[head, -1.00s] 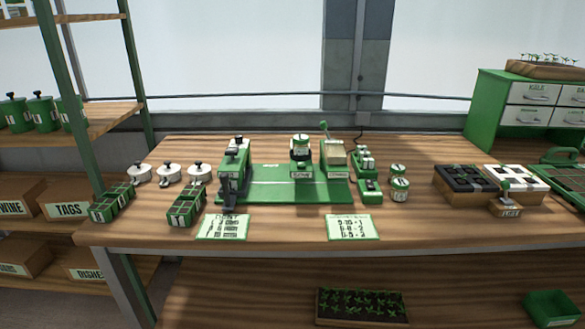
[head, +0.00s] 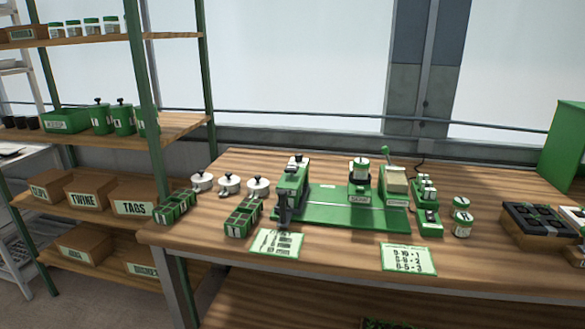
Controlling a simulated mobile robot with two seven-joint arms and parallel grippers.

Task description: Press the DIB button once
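The green tray seeder (head: 335,212) stands on the wooden bench, with a tall green station (head: 291,190) at its left end. A white canister unit (head: 359,180) and a beige hopper with a lever (head: 396,181) stand along its right part. To the right of the hopper is a small green control box with pale button-like tops (head: 425,190), and a lower green box (head: 430,223) sits in front of it. I cannot read any DIB label at this size, so I cannot tell which part is the DIB button. Neither of my grippers is in view.
Two printed cards (head: 279,243) (head: 408,259) lie at the bench front. Green cell trays (head: 243,216) and white lidded pots (head: 229,184) stand left. Small jars (head: 462,217) and a black tray (head: 535,219) are right. A shelf rack (head: 145,90) flanks the bench.

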